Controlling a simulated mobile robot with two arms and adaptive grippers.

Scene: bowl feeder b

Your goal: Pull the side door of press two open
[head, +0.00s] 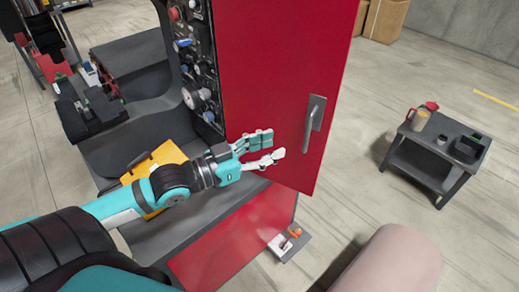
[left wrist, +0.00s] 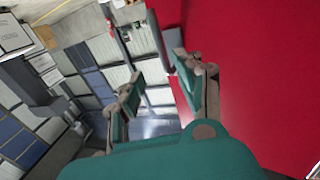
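The side door (head: 275,65) of the press is a tall red panel beside the dark control panel. A grey upright handle (head: 314,118) is fixed near its right edge. I cannot tell whether the door is ajar. My left gripper (head: 272,145) is in front of the lower door, left of and below the handle, and apart from it. Its fingers are spread and empty. In the left wrist view the open fingers (left wrist: 157,72) stand beside the red door (left wrist: 250,80), and a dark grey bar (left wrist: 160,38), apparently the handle, shows beyond them. My right gripper is not in view.
A small dark side table (head: 437,150) with a jug (head: 418,119) stands at the right. Cardboard boxes (head: 384,18) are at the back. A yellow item (head: 160,165) lies behind my left forearm. A pale pink rounded shape (head: 390,262) fills the lower right.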

